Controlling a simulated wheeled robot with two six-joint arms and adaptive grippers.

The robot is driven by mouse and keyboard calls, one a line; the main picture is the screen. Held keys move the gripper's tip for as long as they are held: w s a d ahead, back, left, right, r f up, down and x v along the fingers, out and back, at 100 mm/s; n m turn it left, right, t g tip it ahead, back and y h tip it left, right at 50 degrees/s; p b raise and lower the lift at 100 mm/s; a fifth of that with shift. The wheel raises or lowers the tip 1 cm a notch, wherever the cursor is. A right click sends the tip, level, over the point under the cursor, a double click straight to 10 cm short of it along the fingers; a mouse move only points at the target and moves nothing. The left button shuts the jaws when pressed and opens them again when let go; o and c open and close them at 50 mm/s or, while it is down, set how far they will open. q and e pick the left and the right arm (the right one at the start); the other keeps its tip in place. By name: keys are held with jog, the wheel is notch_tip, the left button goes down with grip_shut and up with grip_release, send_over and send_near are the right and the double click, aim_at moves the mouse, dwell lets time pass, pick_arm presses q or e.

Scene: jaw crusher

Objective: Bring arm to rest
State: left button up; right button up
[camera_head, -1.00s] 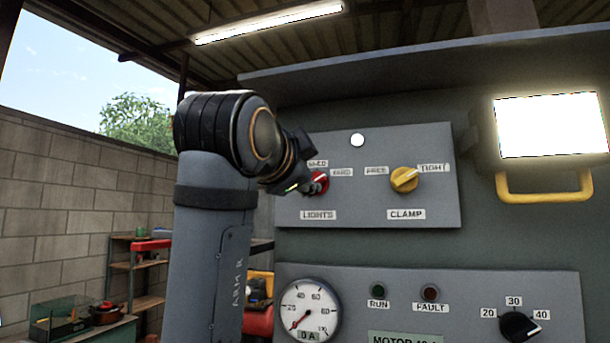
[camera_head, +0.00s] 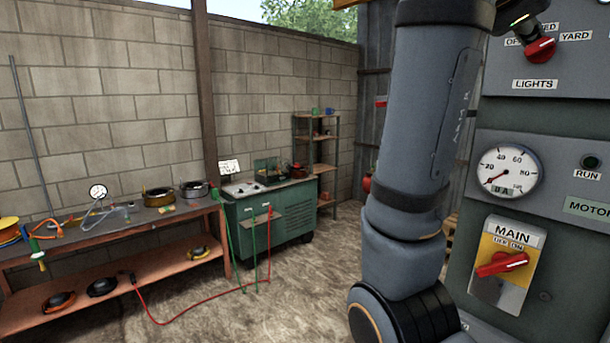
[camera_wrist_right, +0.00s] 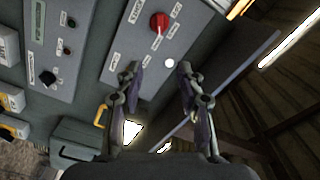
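My right gripper (camera_wrist_right: 158,75) is open in the right wrist view, its two fingers apart with nothing between them. It is in front of the upper control panel. The red LIGHTS knob (camera_wrist_right: 159,22) lies beyond the fingertips, apart from them. A round white lamp (camera_wrist_right: 169,63) shows on the panel between the fingers. In the head view my right arm stands upright before the panel, and its wrist end is cut off by the top edge. The red LIGHTS knob (camera_head: 540,50) is just right of it. My left gripper is not in view.
The gauge (camera_head: 508,172) and red MAIN switch (camera_head: 502,264) are close to the right of my arm. A workbench (camera_head: 110,245) with cables, a green cabinet (camera_head: 268,222) and a shelf (camera_head: 318,165) stand along the block wall. The floor between is mostly clear.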

jog(key=w+d+f+n+y, duration=0.1)
jog(key=w+f+n+y, duration=0.15)
jog(key=w+f, duration=0.6)
jog(key=w+d+f+n+y, duration=0.2)
jog(key=w+f+n, duration=0.2)
jog(key=f, duration=1)
notch_tip(320, 180, down, 28)
jog(key=n+g+y, duration=0.2)
jog(key=n+y, duration=0.1)
jog(key=n, duration=0.4)
jog(key=s+a+f+n+g+y, duration=0.3)
jog(key=s+f+n, duration=0.2)
jog(key=s+f, duration=0.8)
jog(key=s+a+f+n+g+y, duration=0.2)
jog(key=s+f+n+g, duration=0.15)
jog(key=s+f, duration=1)
notch_tip(320, 180, down, 23)
jog(key=s+d, duration=0.2)
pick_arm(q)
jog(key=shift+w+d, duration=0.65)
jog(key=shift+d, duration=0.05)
pick_arm(e)
jog(key=s+d+f+g, duration=0.1)
jog(key=s+f+g, duration=0.1)
jog(key=s+f, duration=1.7)
jog(key=shift+s+d, duration=0.25)
jog(key=shift+s, duration=0.1)
